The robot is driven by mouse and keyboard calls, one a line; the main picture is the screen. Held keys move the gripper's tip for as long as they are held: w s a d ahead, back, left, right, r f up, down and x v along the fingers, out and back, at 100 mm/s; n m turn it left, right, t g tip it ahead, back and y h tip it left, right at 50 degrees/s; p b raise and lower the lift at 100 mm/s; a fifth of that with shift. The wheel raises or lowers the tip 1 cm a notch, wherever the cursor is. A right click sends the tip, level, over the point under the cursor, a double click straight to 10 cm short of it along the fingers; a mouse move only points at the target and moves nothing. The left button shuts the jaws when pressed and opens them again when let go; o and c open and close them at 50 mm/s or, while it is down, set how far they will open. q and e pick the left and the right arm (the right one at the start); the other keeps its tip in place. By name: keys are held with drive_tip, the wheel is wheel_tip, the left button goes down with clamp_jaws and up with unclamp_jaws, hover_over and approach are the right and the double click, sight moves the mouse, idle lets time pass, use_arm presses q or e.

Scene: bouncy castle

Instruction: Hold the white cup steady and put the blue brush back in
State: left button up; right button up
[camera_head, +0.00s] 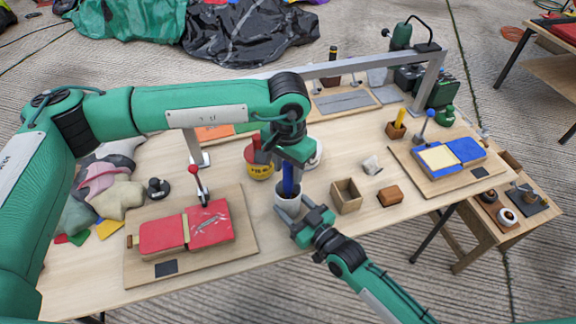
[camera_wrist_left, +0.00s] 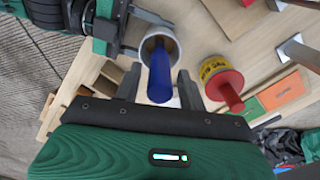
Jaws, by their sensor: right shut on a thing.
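The white cup (camera_head: 288,203) stands upright on the wooden table, left of an open wooden box. My right gripper (camera_head: 303,214) is shut on the cup from its right front side; its fingers also show beside the cup (camera_wrist_left: 163,35) in the left wrist view. The blue brush (camera_head: 287,181) stands in the cup, handle up; its lower end is hidden inside. My left gripper (camera_head: 289,160) is directly above the cup, pointing down. In the left wrist view its fingers (camera_wrist_left: 159,85) are open, one on each side of the blue handle (camera_wrist_left: 159,78), with gaps visible.
A yellow pot with a red top (camera_head: 259,163) stands close behind left of the cup. The open wooden box (camera_head: 346,197) and a small brown block (camera_head: 390,196) are to the right. A red pad on a board (camera_head: 187,232) lies left. A grey metal frame (camera_head: 432,85) spans the back.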

use_arm(q)
drive_tip(key=shift+o, duration=0.4)
drive_tip(key=shift+r, duration=0.1)
wheel_tip(320, 180, up, 12)
idle(0.3)
use_arm(e)
drive_tip(key=o, duration=1.1)
drive_tip(key=shift+o, duration=0.2)
drive_tip(key=shift+s, duration=0.1)
